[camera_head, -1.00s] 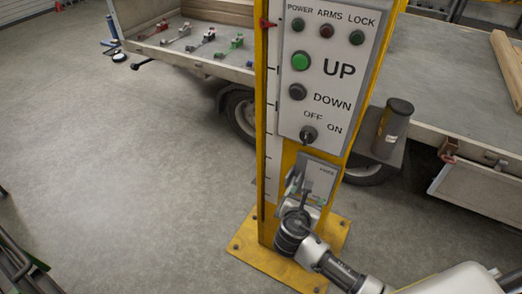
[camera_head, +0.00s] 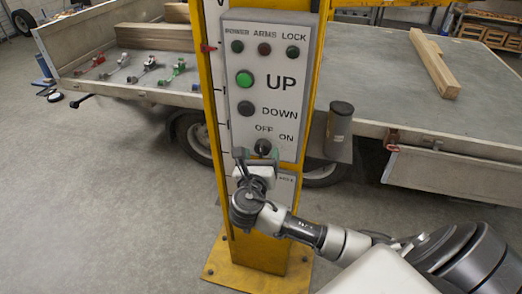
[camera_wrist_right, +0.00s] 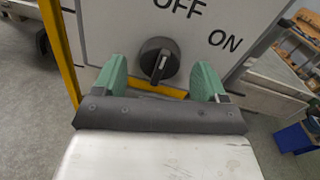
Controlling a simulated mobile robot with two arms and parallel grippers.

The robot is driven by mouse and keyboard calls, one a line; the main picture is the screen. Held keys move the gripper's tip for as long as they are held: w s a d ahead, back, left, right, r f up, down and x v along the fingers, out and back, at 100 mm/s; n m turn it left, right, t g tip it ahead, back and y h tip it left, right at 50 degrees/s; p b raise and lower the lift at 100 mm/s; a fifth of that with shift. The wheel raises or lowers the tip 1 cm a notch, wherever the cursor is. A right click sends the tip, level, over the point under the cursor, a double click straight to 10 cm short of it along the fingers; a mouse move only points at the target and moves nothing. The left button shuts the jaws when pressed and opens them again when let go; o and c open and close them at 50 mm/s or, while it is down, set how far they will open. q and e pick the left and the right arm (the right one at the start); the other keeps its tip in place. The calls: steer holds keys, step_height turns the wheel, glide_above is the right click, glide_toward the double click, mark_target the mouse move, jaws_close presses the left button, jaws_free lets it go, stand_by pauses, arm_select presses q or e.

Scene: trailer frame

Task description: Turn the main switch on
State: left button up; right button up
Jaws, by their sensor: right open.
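The main switch (camera_head: 263,147) is a black rotary knob low on the grey control panel (camera_head: 290,95), under the OFF and ON labels. In the right wrist view the knob (camera_wrist_right: 158,58) sits between my right gripper's green fingertips (camera_wrist_right: 168,82), a little beyond them. Its pointer ridge slants down and slightly left there. The right gripper (camera_head: 259,158) is open and empty, just below the knob in the head view, where its fingers are partly hidden. I cannot tell whether it touches the knob. My left gripper is in neither current view.
The panel is on a yellow post (camera_head: 213,100) with a bolted base plate (camera_head: 225,270). A flatbed trailer (camera_head: 380,110) stands behind. A dark cylinder (camera_head: 340,122) is right of the post. Above the knob are UP (camera_head: 244,79) and DOWN (camera_head: 246,108) buttons. Floor is clear at left.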

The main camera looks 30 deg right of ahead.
steer(key=shift+w+d, duration=0.4)
steer(key=shift+d, duration=0.05)
steer(key=c, duration=0.9)
